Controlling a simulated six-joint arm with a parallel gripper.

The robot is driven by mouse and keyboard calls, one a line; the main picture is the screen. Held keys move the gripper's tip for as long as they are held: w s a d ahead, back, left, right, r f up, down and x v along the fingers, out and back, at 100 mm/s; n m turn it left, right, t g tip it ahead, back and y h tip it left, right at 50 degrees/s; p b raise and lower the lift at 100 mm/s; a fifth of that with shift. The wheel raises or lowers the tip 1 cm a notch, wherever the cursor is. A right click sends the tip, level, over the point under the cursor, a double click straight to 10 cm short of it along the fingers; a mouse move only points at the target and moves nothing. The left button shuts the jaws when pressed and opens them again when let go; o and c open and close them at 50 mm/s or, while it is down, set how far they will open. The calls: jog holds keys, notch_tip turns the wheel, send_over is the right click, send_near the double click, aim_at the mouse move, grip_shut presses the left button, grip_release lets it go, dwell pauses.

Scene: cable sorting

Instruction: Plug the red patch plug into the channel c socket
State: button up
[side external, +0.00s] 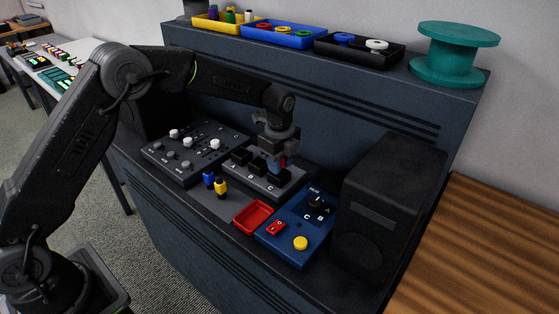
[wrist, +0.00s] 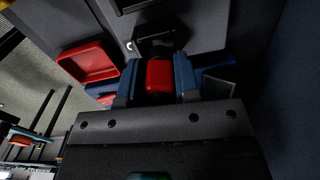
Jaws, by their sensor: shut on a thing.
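My gripper (side external: 281,156) is shut on the red patch plug (wrist: 159,74), which sits between its two blue fingers in the wrist view. In the side view only a sliver of the plug (side external: 284,163) shows between the fingers. The grey socket block (side external: 250,184) carries black sockets marked A, B and C. The channel C socket (side external: 275,175) is directly below my gripper. In the wrist view the C socket (wrist: 153,35) lies just beyond the plug's dark front end. I cannot tell whether the plug is inside it or only close to it.
A blue and a yellow plug (side external: 221,187) stand left of an empty red tray (side external: 253,217). A blue panel (side external: 295,240) with a knob, red switch and yellow button is in front. A black speaker (side external: 381,208) stands at right, a knobbed mixer (side external: 190,150) at left.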

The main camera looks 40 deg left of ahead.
jog(key=shift+f, duration=0.75)
jog(key=o, duration=1)
jog(key=shift+s+f, duration=0.15)
jog(key=shift+o, duration=1.7)
jog(key=shift+r, duration=0.2)
jog(key=shift+r, duration=3.5)
